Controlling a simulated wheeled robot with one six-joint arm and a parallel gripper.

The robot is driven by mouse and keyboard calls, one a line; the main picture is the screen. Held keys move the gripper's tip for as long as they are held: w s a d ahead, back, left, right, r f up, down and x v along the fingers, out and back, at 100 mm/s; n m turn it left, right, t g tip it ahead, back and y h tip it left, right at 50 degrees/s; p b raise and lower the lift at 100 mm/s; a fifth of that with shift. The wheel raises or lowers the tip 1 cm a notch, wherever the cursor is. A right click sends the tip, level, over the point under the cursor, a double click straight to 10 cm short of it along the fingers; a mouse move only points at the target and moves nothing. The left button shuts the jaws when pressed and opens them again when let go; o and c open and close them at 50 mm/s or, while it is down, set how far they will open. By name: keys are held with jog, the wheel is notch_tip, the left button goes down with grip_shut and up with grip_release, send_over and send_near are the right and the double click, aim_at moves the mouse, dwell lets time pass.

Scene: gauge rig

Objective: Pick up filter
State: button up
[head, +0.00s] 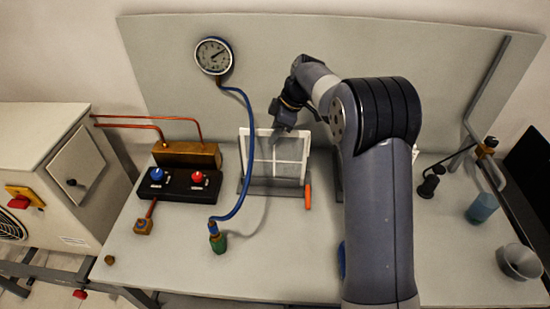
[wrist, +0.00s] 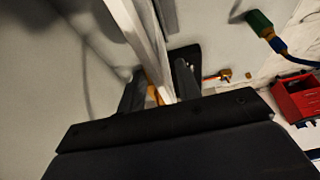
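The filter, a white-framed grey panel (head: 275,150), stands upright in a low grey holder (head: 272,188) at the middle of the bench. My gripper (head: 277,130) is at the filter's top edge, with the arm reaching in from the right. In the wrist view the filter's white frame (wrist: 143,40) runs down between the two fingers of my gripper (wrist: 160,88). The fingers stand apart on either side of the frame, with some gap visible. The lower end of the frame is hidden by the gripper body.
An orange-handled piece (head: 308,197) is at the holder's right end. Left are a valve block with blue and red knobs (head: 178,182), a gauge (head: 214,56) and its blue hose (head: 247,150) ending at a green fitting (head: 218,243). A red bin (wrist: 298,97) shows in the wrist view.

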jog(key=shift+f, duration=0.25)
dwell(0.4)
jog(key=shift+c, duration=0.3)
grip_shut()
